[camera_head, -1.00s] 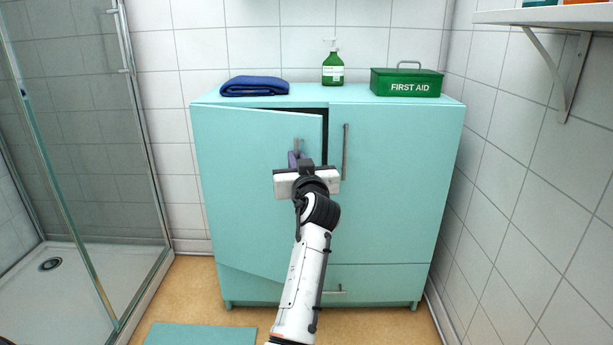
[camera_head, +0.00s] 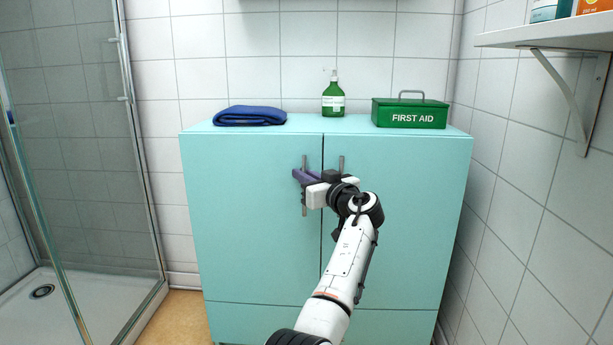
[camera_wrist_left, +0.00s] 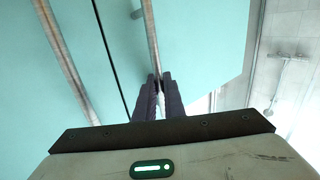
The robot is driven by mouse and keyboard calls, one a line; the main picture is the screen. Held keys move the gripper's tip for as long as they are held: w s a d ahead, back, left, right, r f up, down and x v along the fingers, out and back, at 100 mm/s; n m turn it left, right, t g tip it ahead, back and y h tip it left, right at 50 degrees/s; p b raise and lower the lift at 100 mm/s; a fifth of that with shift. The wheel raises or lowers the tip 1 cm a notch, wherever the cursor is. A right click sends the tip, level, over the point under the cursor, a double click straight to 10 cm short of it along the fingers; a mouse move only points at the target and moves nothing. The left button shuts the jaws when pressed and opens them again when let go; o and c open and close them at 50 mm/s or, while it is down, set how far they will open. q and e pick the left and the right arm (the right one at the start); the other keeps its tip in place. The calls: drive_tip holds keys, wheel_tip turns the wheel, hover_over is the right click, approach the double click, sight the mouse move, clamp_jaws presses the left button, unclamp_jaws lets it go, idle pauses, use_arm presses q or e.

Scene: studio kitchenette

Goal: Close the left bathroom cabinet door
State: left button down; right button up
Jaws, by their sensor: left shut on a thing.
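The turquoise cabinet has a left door (camera_head: 250,230) and a right door (camera_head: 400,220), each with an upright grey bar handle. The left door looks flush with the front or nearly so, with a thin dark seam between the doors. My left gripper (camera_head: 299,176) is at the left door's handle (camera_head: 304,206). In the left wrist view my purple fingers (camera_wrist_left: 160,78) are shut on this handle (camera_wrist_left: 152,40). The right door's handle (camera_wrist_left: 65,55) stands across the seam, apart from the fingers. My right gripper is not in view.
On the cabinet top are a folded blue towel (camera_head: 250,116), a green pump bottle (camera_head: 333,97) and a green first aid box (camera_head: 409,113). A glass shower (camera_head: 85,160) stands left. A wall shelf (camera_head: 545,38) is at the upper right.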

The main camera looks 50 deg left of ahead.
use_arm(q)
drive_tip(key=shift+w+a+r, duration=0.1)
drive_tip(key=shift+a+r, duration=0.05)
drive_tip(key=shift+r, duration=0.15)
drive_tip(key=c, duration=1.8)
unclamp_jaws()
drive_tip(key=shift+c, duration=0.2)
drive_tip(key=shift+d, duration=0.2)
drive_tip(key=p+v, duration=0.2)
drive_tip(key=v, duration=0.8)
drive_tip(key=shift+f, duration=0.25)
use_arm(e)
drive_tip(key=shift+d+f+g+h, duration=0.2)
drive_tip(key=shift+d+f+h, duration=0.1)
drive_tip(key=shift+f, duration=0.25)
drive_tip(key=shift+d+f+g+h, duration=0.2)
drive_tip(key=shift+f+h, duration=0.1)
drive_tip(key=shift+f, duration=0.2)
use_arm(q)
drive_tip(key=shift+d, duration=0.1)
